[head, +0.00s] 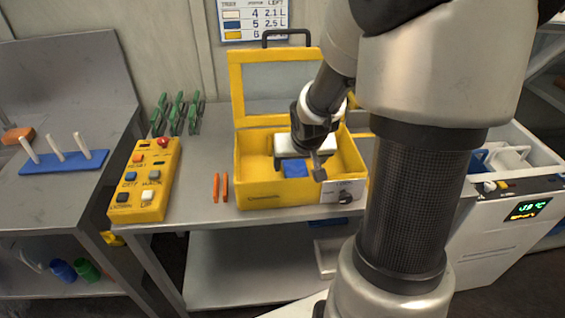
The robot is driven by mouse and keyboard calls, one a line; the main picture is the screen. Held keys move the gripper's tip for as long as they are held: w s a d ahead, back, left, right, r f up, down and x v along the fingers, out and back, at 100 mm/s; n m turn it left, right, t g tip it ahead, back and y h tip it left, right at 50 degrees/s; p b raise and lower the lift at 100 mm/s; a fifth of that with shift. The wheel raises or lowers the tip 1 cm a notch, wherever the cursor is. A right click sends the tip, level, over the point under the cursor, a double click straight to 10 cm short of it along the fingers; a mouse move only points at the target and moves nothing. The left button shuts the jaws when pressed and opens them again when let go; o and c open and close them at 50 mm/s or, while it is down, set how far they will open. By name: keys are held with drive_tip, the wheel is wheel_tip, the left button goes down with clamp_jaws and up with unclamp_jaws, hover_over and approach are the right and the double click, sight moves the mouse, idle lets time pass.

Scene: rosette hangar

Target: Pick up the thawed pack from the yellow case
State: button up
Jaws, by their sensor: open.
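The yellow case (247,170) stands open on the metal table, its lid raised at the back. A small blue pack (295,170) lies on the floor of the case. I cannot tell from this view whether it is thawed. My gripper (319,176) is over the case, just above and to the right of the blue pack, and appears empty. Its body covers part of the case's inside, and the contact between gripper and pack cannot be made out.
A yellow button box (147,183), two orange sticks (220,187) and green clamps (177,114) are left of the case. A white cooler unit (515,215) with a green display stands at right. A blue peg board (62,162) is on the left bench.

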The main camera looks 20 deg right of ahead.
sight(296, 168)
drive_tip(key=b+x, duration=0.2)
drive_tip(key=x, duration=0.3)
drive_tip(key=shift+w+d+f, duration=0.15)
drive_tip(key=shift+w+f, duration=0.1)
drive_tip(key=shift+w, duration=0.15)
drive_tip(key=c, duration=1.3)
drive_tip(key=shift+c, duration=0.4)
drive_tip(key=shift+r, duration=0.15)
